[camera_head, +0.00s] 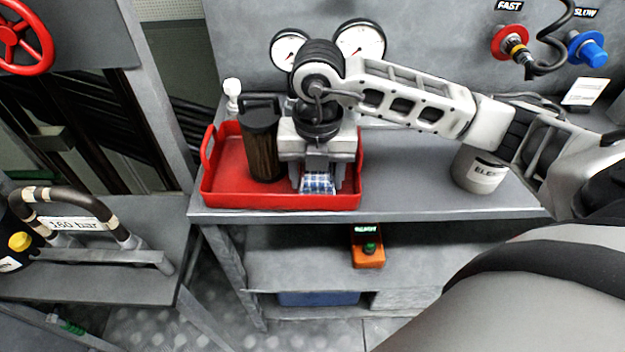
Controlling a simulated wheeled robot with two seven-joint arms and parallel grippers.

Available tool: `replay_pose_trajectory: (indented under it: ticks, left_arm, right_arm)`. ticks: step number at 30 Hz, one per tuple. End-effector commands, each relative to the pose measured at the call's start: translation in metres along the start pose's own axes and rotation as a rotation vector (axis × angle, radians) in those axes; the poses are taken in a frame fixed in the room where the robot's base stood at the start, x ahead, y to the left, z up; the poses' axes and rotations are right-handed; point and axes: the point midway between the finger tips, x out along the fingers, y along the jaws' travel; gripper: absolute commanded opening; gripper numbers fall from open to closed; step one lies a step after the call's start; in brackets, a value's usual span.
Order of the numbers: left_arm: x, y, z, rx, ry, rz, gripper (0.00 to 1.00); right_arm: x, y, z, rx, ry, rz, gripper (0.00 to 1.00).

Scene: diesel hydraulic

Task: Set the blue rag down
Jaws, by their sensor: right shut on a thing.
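The blue rag (319,183) is a small blue and white checked cloth, seen at the front right of the red tray (225,198). My right gripper (318,172) points down over the tray's right half and is shut on the rag. The gripper body hides part of the rag, and I cannot tell whether the rag touches the tray floor. My left gripper is not in view.
A dark brown cylinder with a handle (262,150) stands in the tray, left of my gripper. A grey container (480,170) stands on the shelf to the right. Two gauges (359,42) are behind. An orange box (367,248) sits on the lower shelf.

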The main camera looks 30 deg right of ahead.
Motion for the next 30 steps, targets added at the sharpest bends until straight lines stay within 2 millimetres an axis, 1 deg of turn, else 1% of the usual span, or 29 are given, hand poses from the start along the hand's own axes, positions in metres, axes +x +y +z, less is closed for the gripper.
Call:
replay_pose_trajectory:
  ticks: [1, 4, 8, 9, 11, 20, 23, 26, 30]
  left_arm:
    - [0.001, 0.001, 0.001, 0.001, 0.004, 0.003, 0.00]
    - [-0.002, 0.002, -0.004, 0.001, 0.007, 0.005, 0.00]
    - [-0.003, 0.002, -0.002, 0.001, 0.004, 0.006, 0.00]
    - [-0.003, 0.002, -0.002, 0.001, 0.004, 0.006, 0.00]
    - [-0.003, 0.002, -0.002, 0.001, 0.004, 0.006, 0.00]
    - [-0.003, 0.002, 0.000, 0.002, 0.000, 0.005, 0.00]
    - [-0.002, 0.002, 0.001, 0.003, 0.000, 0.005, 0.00]
    - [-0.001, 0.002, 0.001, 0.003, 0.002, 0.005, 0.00]
    - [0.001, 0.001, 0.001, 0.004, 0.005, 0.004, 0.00]
  right_arm:
    - [0.005, 0.000, 0.000, 0.000, -0.001, 0.001, 0.29]
    - [0.002, 0.000, 0.000, 0.000, -0.001, 0.001, 0.29]
    - [0.003, 0.000, 0.000, 0.001, -0.001, 0.001, 0.29]
    - [0.003, 0.000, 0.000, 0.001, -0.001, 0.001, 0.60]
    - [0.002, 0.000, 0.000, 0.001, -0.001, 0.001, 0.76]
    - [0.001, 0.000, 0.001, 0.001, -0.002, 0.001, 0.76]
    - [-0.006, 0.000, 0.001, 0.002, -0.004, 0.002, 0.76]
    - [-0.021, 0.000, 0.001, 0.001, -0.006, 0.004, 0.76]
    - [-0.051, 0.001, 0.001, 0.000, -0.007, 0.006, 0.76]
